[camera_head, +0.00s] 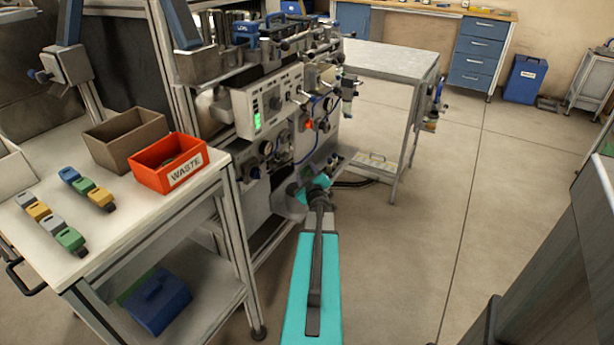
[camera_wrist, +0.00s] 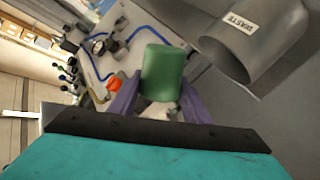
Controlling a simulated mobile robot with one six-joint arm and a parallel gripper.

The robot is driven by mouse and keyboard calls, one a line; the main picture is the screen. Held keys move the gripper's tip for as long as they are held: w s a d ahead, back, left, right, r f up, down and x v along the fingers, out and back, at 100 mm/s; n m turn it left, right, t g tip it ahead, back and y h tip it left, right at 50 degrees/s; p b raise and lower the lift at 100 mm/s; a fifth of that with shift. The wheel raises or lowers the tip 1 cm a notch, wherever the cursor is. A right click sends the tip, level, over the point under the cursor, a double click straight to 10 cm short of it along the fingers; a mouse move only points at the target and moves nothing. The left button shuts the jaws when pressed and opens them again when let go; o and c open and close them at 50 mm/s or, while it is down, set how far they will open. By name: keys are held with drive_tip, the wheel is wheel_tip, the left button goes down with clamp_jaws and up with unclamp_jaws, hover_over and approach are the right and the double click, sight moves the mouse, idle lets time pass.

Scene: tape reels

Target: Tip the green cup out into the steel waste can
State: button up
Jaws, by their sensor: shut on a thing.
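The green cup (camera_wrist: 163,72) is in the wrist view, between the two purple fingers of my gripper (camera_wrist: 158,98). My gripper is shut on it. The cup's mouth and contents do not show. The steel waste can (camera_wrist: 268,50), a grey cylinder with a "WASTE" label, is to the right of the cup in the wrist view, with a visible gap between them. In the head view my turquoise arm reaches forward to the machine's lower front, and my gripper (camera_head: 317,186) is there. The cup cannot be made out in that view.
A red bin (camera_head: 170,165) labelled "WASTE" and a brown bin (camera_head: 124,138) stand on the cart at left, beside several coloured blocks. The machine (camera_head: 270,105), with knobs and blue hoses, is close to my gripper.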

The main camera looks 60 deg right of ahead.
drive_tip(key=shift+w+a+f+n+g+b, duration=0.15)
drive_tip(key=shift+w+f+n+g+b, duration=0.15)
drive_tip(key=shift+n+b, duration=0.55)
drive_tip(key=shift+w+a+f+n+g+b, duration=0.2)
drive_tip(key=shift+f+n+b, duration=0.3)
drive_tip(key=shift+b, duration=0.6)
drive_tip(key=shift+w+a+f+n+g+b, duration=0.1)
drive_tip(key=shift+w+f+n+g+b, duration=0.15)
drive_tip(key=shift+n+b, duration=0.6)
drive_tip(key=n+b, duration=0.1)
drive_tip(key=n, duration=0.1)
drive_tip(key=f+n+g+h+b, duration=0.1)
drive_tip(key=n+b, duration=0.1)
drive_tip(key=n+g+b, duration=0.1)
drive_tip(key=n, duration=0.1)
drive_tip(key=shift+w+a+f+n+g+h, duration=0.2)
drive_tip(key=shift+w+n+g+h, duration=0.1)
drive_tip(key=shift+w+n, duration=0.1)
drive_tip(key=shift+r, duration=0.1)
